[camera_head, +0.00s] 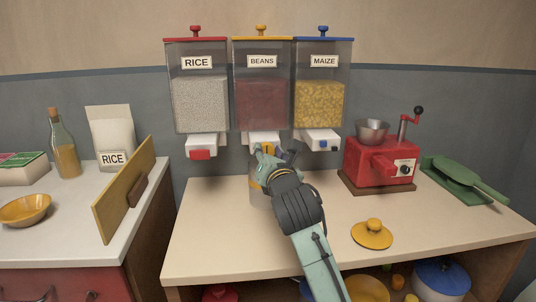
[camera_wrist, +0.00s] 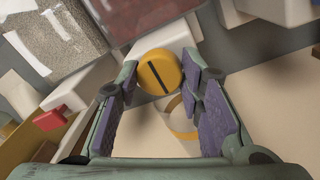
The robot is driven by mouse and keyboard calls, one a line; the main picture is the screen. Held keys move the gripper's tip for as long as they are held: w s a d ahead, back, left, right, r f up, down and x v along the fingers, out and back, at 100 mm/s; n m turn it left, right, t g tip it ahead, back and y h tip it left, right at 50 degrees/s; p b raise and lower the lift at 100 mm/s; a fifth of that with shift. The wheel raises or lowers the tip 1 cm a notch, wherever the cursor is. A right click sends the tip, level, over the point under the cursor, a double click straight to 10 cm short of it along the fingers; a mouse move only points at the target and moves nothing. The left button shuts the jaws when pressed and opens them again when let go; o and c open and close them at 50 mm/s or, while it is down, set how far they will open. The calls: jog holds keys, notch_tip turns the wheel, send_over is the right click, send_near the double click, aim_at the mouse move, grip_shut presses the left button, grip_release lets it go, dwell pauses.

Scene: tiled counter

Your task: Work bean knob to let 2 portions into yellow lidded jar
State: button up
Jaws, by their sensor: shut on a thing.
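The beans dispenser (camera_head: 262,95) hangs between the rice and maize ones. Its round yellow knob (camera_wrist: 160,72) with a dark slot shows in the wrist view. The yellow lid (camera_head: 372,234) lies on the counter.
The rice dispenser (camera_head: 201,100) with a red knob stands left, the maize dispenser (camera_head: 319,100) with a blue knob right. A red grinder (camera_head: 382,160) stands right of the jar. A wooden board (camera_head: 124,192) leans at the left counter's edge. The counter's front middle is clear.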

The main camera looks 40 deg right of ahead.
jog(key=shift+c, duration=1.1)
jog(key=shift+f, duration=0.1)
jog(key=m+h+p, duration=0.1)
jog(key=m, duration=1.3)
jog(key=m+h+p, duration=0.1)
jog(key=m, duration=1.3)
jog(key=shift+w+a+m+g, duration=0.15)
jog(key=shift+a+m+g, duration=0.05)
jog(key=shift+m+g, duration=0.2)
jog(key=m+p, duration=0.4)
jog(key=m, duration=0.5)
jog(key=shift+g, duration=0.3)
